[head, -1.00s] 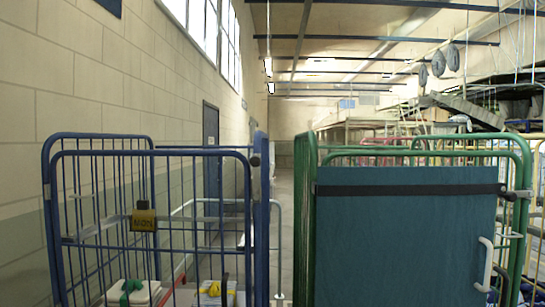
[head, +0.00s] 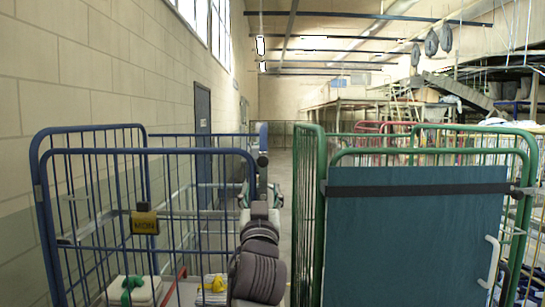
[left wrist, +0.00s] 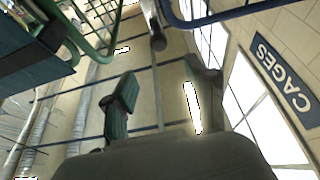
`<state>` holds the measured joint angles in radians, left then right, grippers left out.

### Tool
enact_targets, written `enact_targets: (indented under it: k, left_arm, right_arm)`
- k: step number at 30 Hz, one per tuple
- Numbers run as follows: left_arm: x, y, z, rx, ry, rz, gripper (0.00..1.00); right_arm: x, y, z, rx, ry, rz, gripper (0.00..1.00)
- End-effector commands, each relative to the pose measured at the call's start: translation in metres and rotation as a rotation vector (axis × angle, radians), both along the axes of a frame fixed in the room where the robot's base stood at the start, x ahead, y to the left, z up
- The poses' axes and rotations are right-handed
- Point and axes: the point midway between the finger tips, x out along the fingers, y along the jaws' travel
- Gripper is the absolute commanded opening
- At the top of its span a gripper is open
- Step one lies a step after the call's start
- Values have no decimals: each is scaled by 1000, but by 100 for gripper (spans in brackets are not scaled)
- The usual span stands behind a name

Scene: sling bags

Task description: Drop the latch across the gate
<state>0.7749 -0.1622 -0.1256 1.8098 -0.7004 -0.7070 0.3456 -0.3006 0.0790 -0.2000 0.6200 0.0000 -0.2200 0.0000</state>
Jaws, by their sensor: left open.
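The blue cage's barred front gate (head: 150,152) stands at the left in the head view, with a yellow-and-black tag reading MON (head: 145,222). A small dark knob (head: 262,160) shows at the cage's right post; it may be part of the latch. My left gripper (head: 259,191) is upright just below it, fingers apart and empty. In the left wrist view my open gripper (left wrist: 162,84) points up towards a pale bar with a dark end (left wrist: 158,42), probably the latch, which shows beyond the fingertips. I cannot tell how the latch sits. My right gripper is out of view.
A green cage (head: 312,215) with a teal panel (head: 412,245) and black strap stands close on the right. A narrow aisle lies between the cages. Folded items with green (head: 130,290) and yellow (head: 215,286) straps lie inside the blue cage. A wall runs along the left.

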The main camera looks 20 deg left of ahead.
Motion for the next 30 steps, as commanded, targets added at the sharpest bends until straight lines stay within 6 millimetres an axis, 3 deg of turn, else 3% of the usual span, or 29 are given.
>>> enact_targets:
  k: [5, 19, 30]
  left_arm:
    - [16, 5, 13, 2, -2, 3, 57]
    - [101, 29, 48, 1, 1, 1, 57]
    - [121, 35, 53, 0, -1, 0, 57]
  right_arm:
    - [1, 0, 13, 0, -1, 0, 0]
    - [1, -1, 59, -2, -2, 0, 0]
    - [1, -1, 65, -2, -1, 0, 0]
